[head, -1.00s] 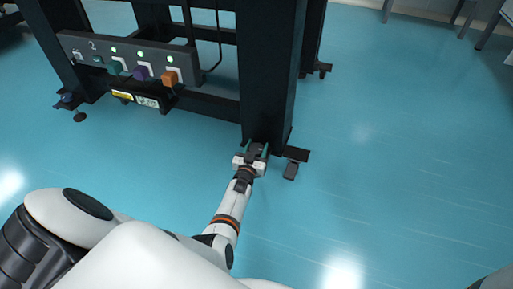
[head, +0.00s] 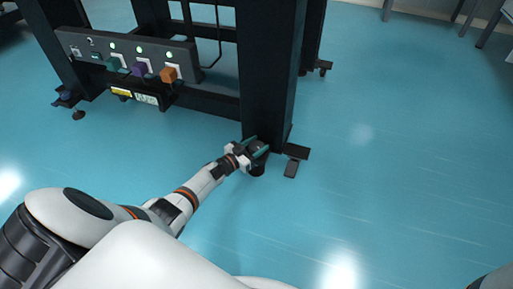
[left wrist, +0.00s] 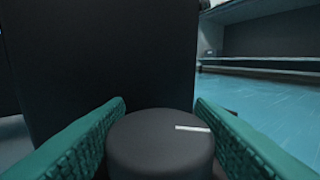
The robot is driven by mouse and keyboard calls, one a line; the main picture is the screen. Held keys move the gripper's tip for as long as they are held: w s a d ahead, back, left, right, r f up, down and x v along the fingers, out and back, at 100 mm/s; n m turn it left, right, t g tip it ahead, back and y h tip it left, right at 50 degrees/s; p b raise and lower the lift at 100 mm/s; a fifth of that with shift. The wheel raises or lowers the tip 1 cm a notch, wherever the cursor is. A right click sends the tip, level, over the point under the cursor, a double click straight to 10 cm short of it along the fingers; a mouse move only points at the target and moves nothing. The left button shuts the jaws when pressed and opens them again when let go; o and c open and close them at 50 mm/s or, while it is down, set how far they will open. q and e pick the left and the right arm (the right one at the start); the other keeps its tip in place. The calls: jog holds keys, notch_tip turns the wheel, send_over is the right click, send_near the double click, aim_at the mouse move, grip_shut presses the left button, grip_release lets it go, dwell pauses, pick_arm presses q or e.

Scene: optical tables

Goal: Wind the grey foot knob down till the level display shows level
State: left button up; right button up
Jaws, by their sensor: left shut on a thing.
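The grey foot knob (left wrist: 158,148) fills the lower middle of the left wrist view, a dark round cap with a white line mark on its top, right of centre. My left gripper (head: 259,151) is at the foot of the near black table leg (head: 272,80). Its green fingers (left wrist: 160,135) stand on either side of the knob, shut on it. A small pale panel (head: 146,99) under the control bar may be the level display; its reading is too small to tell. My right gripper is not in view.
The control bar (head: 100,58) with teal, purple and orange knobs and lit green lamps crosses the table frame at left. A dark foot pad (head: 296,153) sticks out right of the leg. The blue floor is clear in front and to the right.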

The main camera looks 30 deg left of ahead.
pick_arm(q)
jog(key=m+g+h+b, duration=0.1)
jog(key=h, duration=0.1)
jog(key=shift+f+m+h+b, duration=0.15)
jog(key=shift+m+h+b, duration=0.2)
jog(key=shift+m+h, duration=0.05)
jog(key=shift+m+g+h+b, duration=0.3)
jog(key=shift+m+h+b, duration=0.1)
jog(key=shift+h, duration=0.1)
jog(key=shift+r, duration=0.2)
jog(key=o, duration=1)
